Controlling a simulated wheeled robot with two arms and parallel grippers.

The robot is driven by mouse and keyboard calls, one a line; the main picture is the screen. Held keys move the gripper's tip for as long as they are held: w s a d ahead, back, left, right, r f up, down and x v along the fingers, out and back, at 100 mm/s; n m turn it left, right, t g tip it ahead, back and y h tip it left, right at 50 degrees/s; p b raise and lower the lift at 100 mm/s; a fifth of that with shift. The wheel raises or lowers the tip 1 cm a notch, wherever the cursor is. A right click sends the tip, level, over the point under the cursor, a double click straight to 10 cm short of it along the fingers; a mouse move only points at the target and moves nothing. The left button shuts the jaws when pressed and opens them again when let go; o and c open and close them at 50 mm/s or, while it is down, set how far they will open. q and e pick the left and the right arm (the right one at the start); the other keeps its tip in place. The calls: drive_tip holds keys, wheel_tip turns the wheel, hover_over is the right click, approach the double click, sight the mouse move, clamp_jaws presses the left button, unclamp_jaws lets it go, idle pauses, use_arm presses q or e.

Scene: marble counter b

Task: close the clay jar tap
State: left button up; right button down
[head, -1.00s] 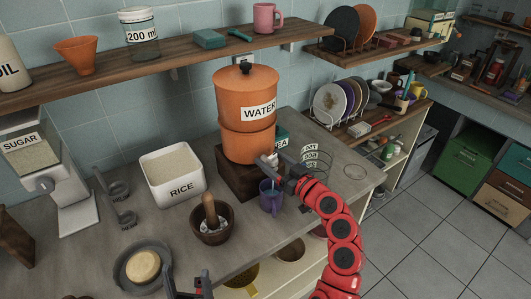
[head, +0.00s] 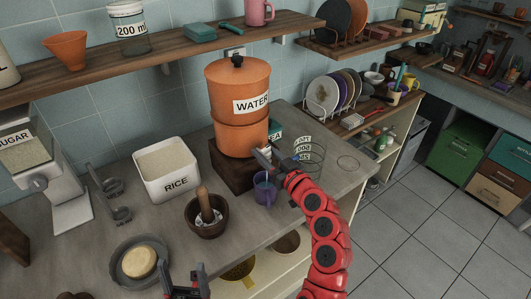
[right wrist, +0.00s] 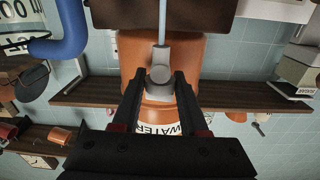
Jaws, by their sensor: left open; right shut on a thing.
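The orange clay jar (head: 238,125), labelled WATER, stands on a dark wooden block (head: 232,170). Its grey tap (right wrist: 161,75) sits between the fingers of my right gripper (right wrist: 160,88) in the right wrist view, which shows the jar upside down. My right gripper (head: 263,156) is shut on the tap and hides most of it in the head view. A thin pale blue stream (right wrist: 162,22) runs from the spout. A purple mug (head: 264,194) stands below the tap. My left gripper (head: 183,283) is open and empty at the bottom edge of the head view.
A mortar with pestle (head: 206,222), a RICE bin (head: 167,175) and a grey dish (head: 124,270) stand left of the mug. A glass container (head: 308,155) stands close behind my right gripper. Counter at the right edge is fairly clear.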

drive_tip(key=shift+a+r+m+t+h+p, duration=0.1)
drive_tip(key=shift+r+m+t+h+p, duration=0.1)
drive_tip(key=shift+m+t+h+p, duration=0.6)
drive_tip(key=shift+f+m+h+p, duration=0.15)
drive_tip(key=shift+m+h+p, duration=0.2)
drive_tip(key=shift+h, duration=0.35)
drive_tip(key=shift+f, duration=0.1)
drive_tip(key=shift+c, duration=2.3)
unclamp_jaws()
drive_tip(key=shift+d, duration=0.2)
